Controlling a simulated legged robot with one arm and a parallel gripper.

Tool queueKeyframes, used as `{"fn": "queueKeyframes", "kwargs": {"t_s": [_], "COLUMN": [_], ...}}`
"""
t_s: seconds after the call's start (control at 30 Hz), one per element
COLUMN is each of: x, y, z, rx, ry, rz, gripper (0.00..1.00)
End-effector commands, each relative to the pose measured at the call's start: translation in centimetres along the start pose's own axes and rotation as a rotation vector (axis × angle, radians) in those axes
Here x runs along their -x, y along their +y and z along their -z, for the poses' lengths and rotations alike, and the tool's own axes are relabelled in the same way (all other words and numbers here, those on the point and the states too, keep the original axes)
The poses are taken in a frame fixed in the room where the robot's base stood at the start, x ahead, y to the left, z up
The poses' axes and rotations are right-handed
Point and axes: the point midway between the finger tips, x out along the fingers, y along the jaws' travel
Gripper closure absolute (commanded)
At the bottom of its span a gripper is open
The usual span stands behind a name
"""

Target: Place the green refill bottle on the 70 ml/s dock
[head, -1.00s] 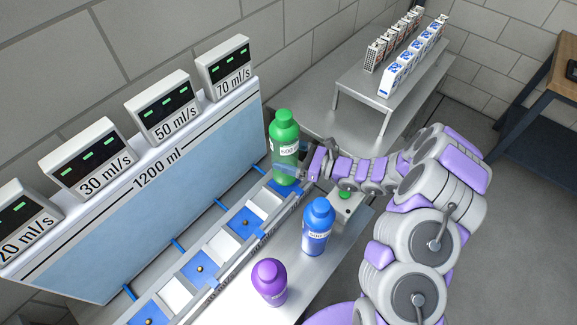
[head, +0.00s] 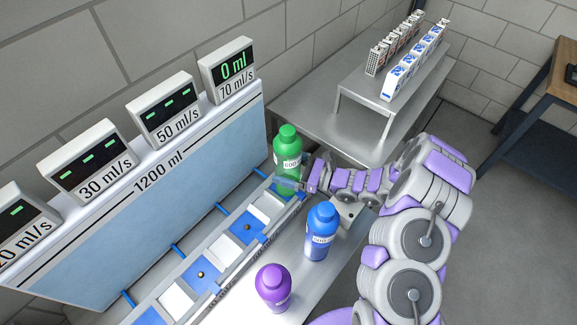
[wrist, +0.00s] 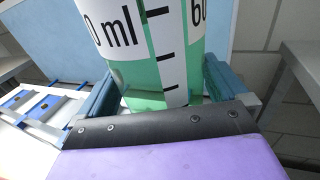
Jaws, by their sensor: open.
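The green refill bottle (head: 287,152) stands upright at the far end of the dock row, at the dock in line with the 70 ml/s display (head: 232,72). That display reads 0 ml in green. My gripper (head: 290,186) is open around the lower part of the bottle. In the wrist view the green bottle (wrist: 160,70) stands between the two blue fingers of my gripper (wrist: 165,98), with its marked label facing me. The bottle's base and the dock under it are mostly hidden.
A blue bottle (head: 321,232) and a purple bottle (head: 272,288) stand on the metal bench in front of the dock row. Blue dock pads (head: 247,227) run towards the lower left. A metal table with boxes (head: 415,62) is behind my arm.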

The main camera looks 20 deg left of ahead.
Motion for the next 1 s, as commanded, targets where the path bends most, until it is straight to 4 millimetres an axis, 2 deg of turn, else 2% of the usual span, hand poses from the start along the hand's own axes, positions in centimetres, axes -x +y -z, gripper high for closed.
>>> {"fn": "queueKeyframes", "kwargs": {"t_s": [0.17, 0.4, 0.63, 0.8, 1.0], "x": [1.9, 6.7, 10.4, 11.7, 12.0], "y": [-0.2, -0.1, -0.1, 0.0, 0.0], "z": [-0.1, -0.2, -0.1, -0.1, 0.0], "rx": [-0.001, -0.002, -0.001, -0.002, -0.001], "ry": [-0.002, -0.003, -0.002, -0.001, -0.001], "rz": [0.005, 0.007, 0.005, 0.002, 0.001], "gripper": [0.00, 0.00, 0.00, 0.00, 0.00]}}
